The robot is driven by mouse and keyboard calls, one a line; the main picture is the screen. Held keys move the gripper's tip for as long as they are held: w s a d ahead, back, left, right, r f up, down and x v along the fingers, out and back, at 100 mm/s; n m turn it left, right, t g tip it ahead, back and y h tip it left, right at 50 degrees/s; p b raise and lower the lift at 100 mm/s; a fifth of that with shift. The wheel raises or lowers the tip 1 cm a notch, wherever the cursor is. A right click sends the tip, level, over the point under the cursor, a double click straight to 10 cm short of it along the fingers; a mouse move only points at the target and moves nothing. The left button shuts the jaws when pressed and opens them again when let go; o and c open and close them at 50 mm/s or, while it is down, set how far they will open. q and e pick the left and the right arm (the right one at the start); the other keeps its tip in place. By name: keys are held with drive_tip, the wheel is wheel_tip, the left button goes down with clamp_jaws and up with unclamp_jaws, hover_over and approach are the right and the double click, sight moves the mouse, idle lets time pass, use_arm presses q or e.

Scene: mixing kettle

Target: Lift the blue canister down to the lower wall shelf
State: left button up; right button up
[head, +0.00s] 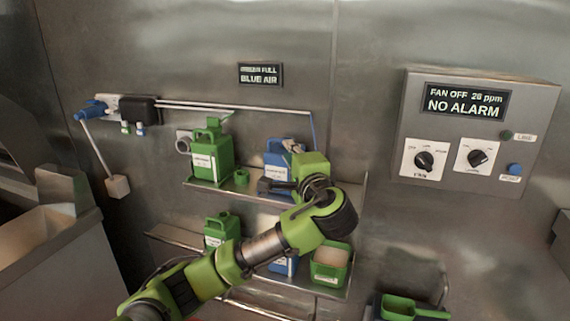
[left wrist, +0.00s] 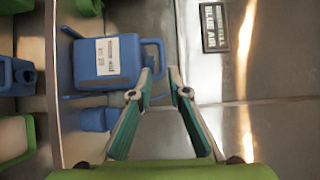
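The blue canister (head: 274,161) stands on the upper wall shelf (head: 228,185), partly hidden behind my left gripper in the head view. In the left wrist view the blue canister (left wrist: 106,62) shows its white label and a looped handle towards the fingers. My left gripper (left wrist: 161,78) is open, its two fingers apart with the tips close to the handle. I cannot tell whether a finger touches it. The lower wall shelf (head: 334,291) is below, partly hidden by my left arm. My right gripper is not in view.
A green canister (head: 211,153) stands left on the upper shelf. The lower shelf holds a green canister (head: 220,229), a blue container (head: 284,266) and a green open box (head: 331,264). A blue cup-like piece (left wrist: 96,119) sits beside the canister. A control panel (head: 478,135) is at right.

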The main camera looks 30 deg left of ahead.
use_arm(q)
drive_tip(key=p+x, duration=0.1)
drive_tip(key=x, duration=0.1)
drive_tip(key=p+x, duration=0.1)
drive_tip(key=x, duration=0.1)
drive_tip(key=p+x, duration=0.1)
drive_tip(key=x, duration=0.1)
drive_tip(key=shift+w+a+r, duration=0.25)
drive_tip(key=shift+w+r, duration=0.05)
drive_tip(key=shift+w+a+f, duration=0.2)
drive_tip(key=shift+w+a, duration=0.05)
clamp_jaws()
